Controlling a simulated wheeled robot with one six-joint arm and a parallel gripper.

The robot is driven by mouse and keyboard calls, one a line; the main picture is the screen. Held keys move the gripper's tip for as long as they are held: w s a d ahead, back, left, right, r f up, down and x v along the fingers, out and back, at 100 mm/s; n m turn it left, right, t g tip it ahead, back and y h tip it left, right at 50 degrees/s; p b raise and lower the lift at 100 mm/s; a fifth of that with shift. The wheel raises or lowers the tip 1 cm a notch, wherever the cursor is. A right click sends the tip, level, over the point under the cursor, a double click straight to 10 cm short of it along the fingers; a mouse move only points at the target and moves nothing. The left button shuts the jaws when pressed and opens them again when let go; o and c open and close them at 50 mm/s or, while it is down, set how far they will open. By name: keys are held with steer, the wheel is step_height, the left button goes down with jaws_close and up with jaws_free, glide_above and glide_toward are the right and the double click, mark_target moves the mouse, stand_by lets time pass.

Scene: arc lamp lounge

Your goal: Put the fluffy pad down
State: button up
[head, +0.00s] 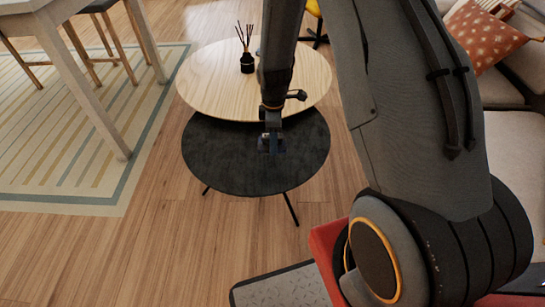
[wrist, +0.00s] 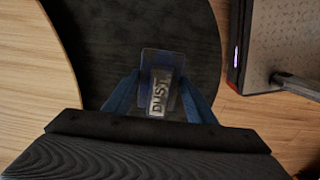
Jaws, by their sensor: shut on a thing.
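The fluffy pad (wrist: 163,68) looks like a small dark blue-grey piece with a pale label reading "DUST" in the wrist view. My gripper (wrist: 160,100) has its two blue fingers on either side of it and is shut on it. In the head view my gripper (head: 271,143) points down over the round black table (head: 215,160), with the pad small and dark at its tip. The black table also shows beneath the pad in the wrist view (wrist: 195,35). I cannot tell whether the pad touches the tabletop.
A round light-wood table (head: 215,75) overlaps the black table's far side and carries a dark reed diffuser (head: 247,63). The black top is bare around my gripper. A striped rug (head: 70,150) and a tall table (head: 85,70) lie left; a sofa (head: 515,130) stands right.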

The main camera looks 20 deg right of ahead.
steer(key=shift+f+b, duration=0.35)
steer(key=shift+f, duration=3)
steer(key=shift+f, duration=0.15)
steer(key=o, duration=1)
steer(key=shift+o, duration=0.2)
